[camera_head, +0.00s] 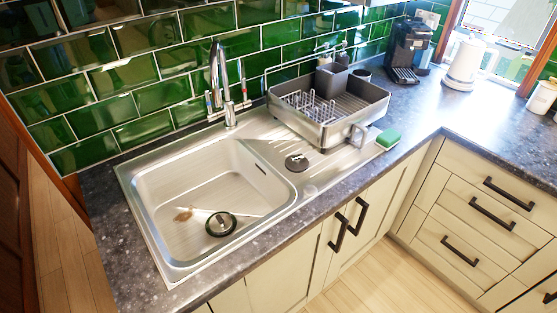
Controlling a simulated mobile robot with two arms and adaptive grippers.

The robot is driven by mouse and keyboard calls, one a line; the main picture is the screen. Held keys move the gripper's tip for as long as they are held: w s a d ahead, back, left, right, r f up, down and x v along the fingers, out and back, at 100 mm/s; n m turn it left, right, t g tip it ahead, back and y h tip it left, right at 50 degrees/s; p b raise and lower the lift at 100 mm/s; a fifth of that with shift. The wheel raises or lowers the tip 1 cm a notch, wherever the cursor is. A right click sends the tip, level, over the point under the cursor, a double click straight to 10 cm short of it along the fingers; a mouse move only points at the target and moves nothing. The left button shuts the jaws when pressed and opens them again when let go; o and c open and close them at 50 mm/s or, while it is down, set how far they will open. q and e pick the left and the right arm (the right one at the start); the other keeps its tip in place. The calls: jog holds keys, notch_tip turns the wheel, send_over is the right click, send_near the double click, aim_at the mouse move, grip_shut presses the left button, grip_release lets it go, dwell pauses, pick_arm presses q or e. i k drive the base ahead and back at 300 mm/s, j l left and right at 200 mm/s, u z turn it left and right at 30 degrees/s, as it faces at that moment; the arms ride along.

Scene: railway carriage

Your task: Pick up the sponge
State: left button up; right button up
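In the head view a green sponge (388,138) lies at the right end of the steel draining board, near the front edge of the counter. It is close to the front right corner of the dish rack (378,112). Its top looks green with a pale lower layer. Neither of my grippers shows in this view, and nothing touches the sponge from above.
The sink (165,180) is left of the sponge, with a tall chrome tap (222,85) behind it. A coffee machine (408,48) and a white kettle (464,62) stand at the back right. The counter (445,100) right of the sponge is clear.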

aim_at(388, 139)
jog(key=i+l+u, duration=0.1)
jog(key=l, duration=0.4)
jog(key=i+l+u, duration=0.1)
jog(key=l, duration=0.4)
jog(key=l+u, duration=0.1)
jog(key=l, duration=0.4)
jog(key=i, duration=0.05)
